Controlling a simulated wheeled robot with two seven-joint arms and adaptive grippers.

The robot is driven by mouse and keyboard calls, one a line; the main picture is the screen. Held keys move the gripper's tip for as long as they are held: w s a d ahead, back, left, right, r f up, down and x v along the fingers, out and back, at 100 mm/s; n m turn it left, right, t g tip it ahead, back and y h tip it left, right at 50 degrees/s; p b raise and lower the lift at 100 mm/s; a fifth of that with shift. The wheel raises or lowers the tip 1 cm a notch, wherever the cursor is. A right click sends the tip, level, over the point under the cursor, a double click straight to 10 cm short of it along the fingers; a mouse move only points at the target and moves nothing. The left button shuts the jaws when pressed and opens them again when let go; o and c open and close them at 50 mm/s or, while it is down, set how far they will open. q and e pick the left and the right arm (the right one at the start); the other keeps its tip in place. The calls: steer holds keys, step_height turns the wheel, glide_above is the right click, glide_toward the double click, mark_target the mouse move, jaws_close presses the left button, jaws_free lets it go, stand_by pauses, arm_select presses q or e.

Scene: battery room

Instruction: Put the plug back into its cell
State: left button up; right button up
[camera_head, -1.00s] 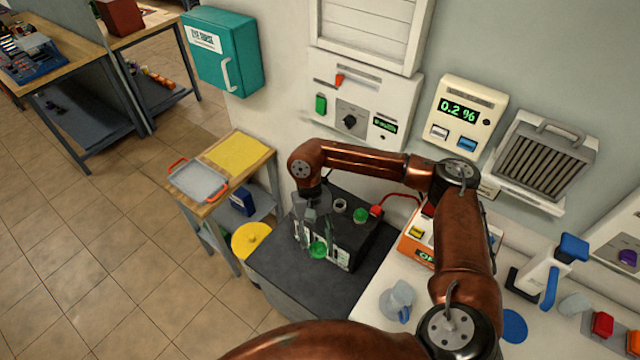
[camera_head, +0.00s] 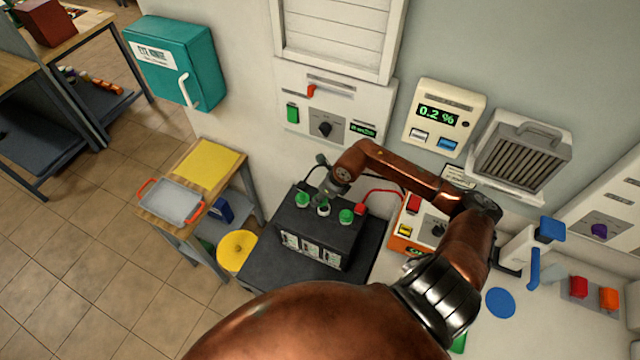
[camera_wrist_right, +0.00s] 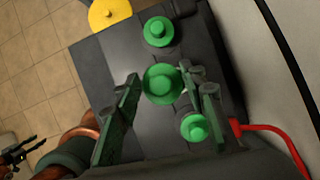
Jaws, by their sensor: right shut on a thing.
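My right gripper (camera_wrist_right: 162,92) has a finger on each side of a green plug (camera_wrist_right: 162,83), which looks larger than the two others in the wrist view. In the head view, my right gripper (camera_head: 325,193) is at the middle cell of the dark battery (camera_head: 322,232). The held plug is in line with that cell; I cannot tell whether it is above it or seated. Green plugs sit in the left cell (camera_head: 302,200) and right cell (camera_head: 346,215). My left gripper (camera_wrist_right: 25,152) shows small at the wrist view's lower left, its dark prongs spread.
The battery stands on a dark bench (camera_head: 265,265). A red lead (camera_head: 385,191) runs from a red terminal (camera_head: 360,209) beside the right plug. A tray (camera_head: 170,202) lies on the wooden table at left. A charger (camera_head: 410,225) stands to the right.

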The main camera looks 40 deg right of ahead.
mark_target(324, 202)
steer(key=shift+w+d+m, duration=0.2)
steer(key=shift+d+m, duration=0.5)
steer(key=shift+d, duration=0.25)
steer(key=shift+d+f+h, duration=0.1)
steer(key=shift+h, duration=0.2)
steer(key=shift+s+f+b, duration=0.15)
steer(key=shift+f+b, duration=0.3)
steer(key=shift+f, duration=0.25)
steer(key=shift+f+b, duration=1.6)
steer(key=shift+f, duration=0.85)
arm_select(q)
steer(key=f, duration=0.3)
steer(key=shift+w+f, duration=0.3)
steer(key=shift+f, duration=0.1)
steer(key=shift+f, duration=0.15)
arm_select(e)
steer(key=shift+r, duration=0.15)
arm_select(q)
steer(key=shift+f+b, duration=0.35)
steer(key=shift+b, duration=0.1)
arm_select(e)
steer(key=shift+f, duration=0.2)
